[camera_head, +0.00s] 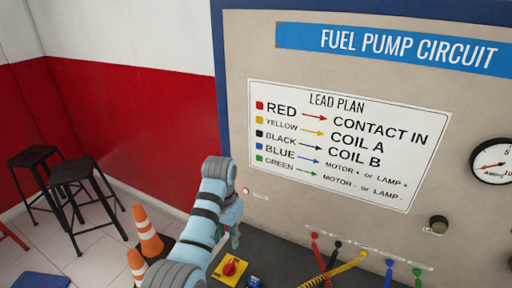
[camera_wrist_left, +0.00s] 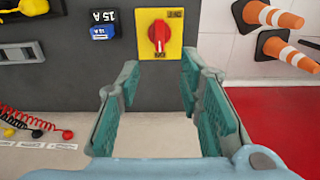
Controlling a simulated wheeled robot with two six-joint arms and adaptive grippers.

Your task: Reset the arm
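My left arm (camera_head: 212,215) is light blue with dark bands and comes in from the lower left in the head view, bent in front of the panel's left edge. My left gripper (camera_head: 234,238) is mostly hidden behind its wrist there. In the left wrist view the left gripper (camera_wrist_left: 158,82) has its two teal fingers spread apart with nothing between them. A red rotary knob on a yellow plate (camera_wrist_left: 160,38) lies beyond the fingertips, apart from them. My right arm and gripper are not in view.
The fuel pump circuit panel (camera_head: 350,230) stands behind a dark bench holding the yellow switch plate (camera_head: 231,269), a blue fuse block (camera_wrist_left: 103,24) and coloured leads (camera_head: 335,268). Orange cones (camera_head: 147,230), black stools (camera_head: 60,180) and a red-white wall (camera_head: 130,110) are at left.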

